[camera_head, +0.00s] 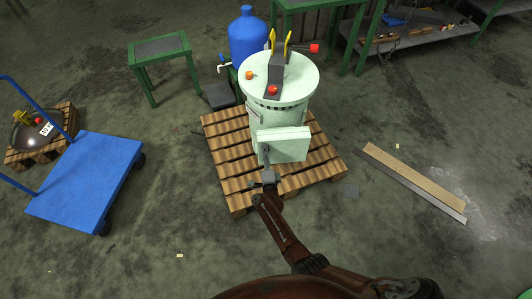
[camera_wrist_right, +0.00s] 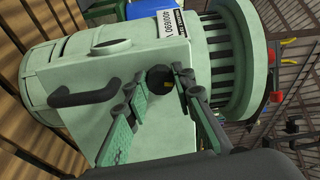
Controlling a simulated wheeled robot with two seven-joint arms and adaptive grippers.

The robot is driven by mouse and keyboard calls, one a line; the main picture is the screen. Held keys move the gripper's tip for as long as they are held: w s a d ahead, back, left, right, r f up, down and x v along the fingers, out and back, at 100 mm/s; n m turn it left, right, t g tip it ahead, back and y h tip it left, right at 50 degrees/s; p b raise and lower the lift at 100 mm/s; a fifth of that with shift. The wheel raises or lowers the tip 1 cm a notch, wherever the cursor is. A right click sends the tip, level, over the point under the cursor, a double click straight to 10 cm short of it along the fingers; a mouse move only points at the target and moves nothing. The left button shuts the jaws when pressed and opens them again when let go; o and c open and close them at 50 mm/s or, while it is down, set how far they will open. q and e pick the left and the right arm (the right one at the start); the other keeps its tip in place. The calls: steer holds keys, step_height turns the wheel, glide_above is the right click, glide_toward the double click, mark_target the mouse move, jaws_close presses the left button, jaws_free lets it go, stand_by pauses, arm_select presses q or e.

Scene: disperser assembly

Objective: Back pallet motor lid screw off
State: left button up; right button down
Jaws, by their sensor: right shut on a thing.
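The pale green motor (camera_head: 300,107) stands upright on the back wooden pallet (camera_head: 225,150). Its box-shaped lid (camera_head: 290,142) faces me, and in the right wrist view the lid (camera_wrist_right: 120,70) shows a black handle (camera_wrist_right: 85,92) and a round black screw knob (camera_wrist_right: 160,77). My right gripper (camera_head: 267,164) is at the lower left part of the lid. In the right wrist view its green-padded fingers (camera_wrist_right: 160,84) are on either side of the screw knob and shut on it. The knob sits at the lid's face. My left gripper is not in view.
A blue cart (camera_head: 90,175) stands at the left, by a small pallet (camera_head: 62,122) with a dark round part. A blue tank (camera_head: 247,40) and green table (camera_head: 160,50) are behind. Planks (camera_head: 415,178) lie at the right. The front floor is mostly clear.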

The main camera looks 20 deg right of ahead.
steer(key=shift+a+n, duration=0.2)
steer(key=shift+n, duration=0.5)
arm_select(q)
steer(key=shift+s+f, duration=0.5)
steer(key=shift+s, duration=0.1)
arm_select(e)
steer(key=shift+f+n, duration=0.1)
steer(key=shift+n, duration=0.9)
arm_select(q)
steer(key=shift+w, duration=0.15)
arm_select(e)
steer(key=c, duration=1.8)
jaws_free()
steer(key=shift+o, duration=0.9)
steer(key=shift+d, duration=0.15)
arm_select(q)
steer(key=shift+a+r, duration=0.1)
